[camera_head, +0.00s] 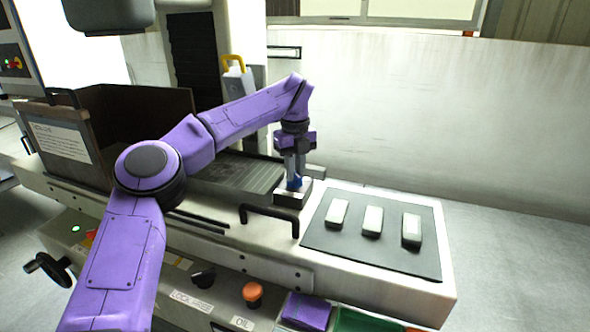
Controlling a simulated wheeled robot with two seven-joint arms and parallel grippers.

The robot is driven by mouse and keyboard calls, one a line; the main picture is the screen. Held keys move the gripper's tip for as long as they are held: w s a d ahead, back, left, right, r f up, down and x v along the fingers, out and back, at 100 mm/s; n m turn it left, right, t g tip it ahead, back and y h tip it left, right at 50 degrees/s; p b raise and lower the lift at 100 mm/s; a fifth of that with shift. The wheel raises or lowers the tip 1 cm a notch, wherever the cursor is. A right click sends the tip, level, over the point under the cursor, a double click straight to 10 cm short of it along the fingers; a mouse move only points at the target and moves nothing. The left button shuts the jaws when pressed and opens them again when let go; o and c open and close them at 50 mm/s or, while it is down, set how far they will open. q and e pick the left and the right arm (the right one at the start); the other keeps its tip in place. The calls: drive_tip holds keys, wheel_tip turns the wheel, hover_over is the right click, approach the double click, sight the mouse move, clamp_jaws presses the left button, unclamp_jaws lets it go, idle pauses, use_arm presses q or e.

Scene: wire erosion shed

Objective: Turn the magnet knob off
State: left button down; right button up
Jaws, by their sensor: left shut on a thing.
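My left arm reaches across the machine, and its gripper (294,182) points down at the right end of the dark flat plate (235,178). Its fingers are shut on a small blue part (295,184), which looks like the magnet knob. The knob sits at a small dark and pale block (291,197) beside the plate. The fingers hide most of the knob, so I cannot tell which way it is turned. My right gripper is not in view.
A dark mat (385,257) with 3 pale blocks lies right of the gripper. A black bar handle (270,213) stands in front of it. A brown splash guard (130,118) with a notice is at left. An orange knob (252,292) is on the front panel.

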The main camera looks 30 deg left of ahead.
use_arm(q)
drive_tip(key=c, duration=1)
unclamp_jaws()
drive_tip(key=shift+c, duration=0.2)
drive_tip(key=shift+r, duration=0.1)
wheel_tip(320, 180, up, 10)
drive_tip(key=p, duration=0.3)
drive_tip(key=shift+r, duration=0.25)
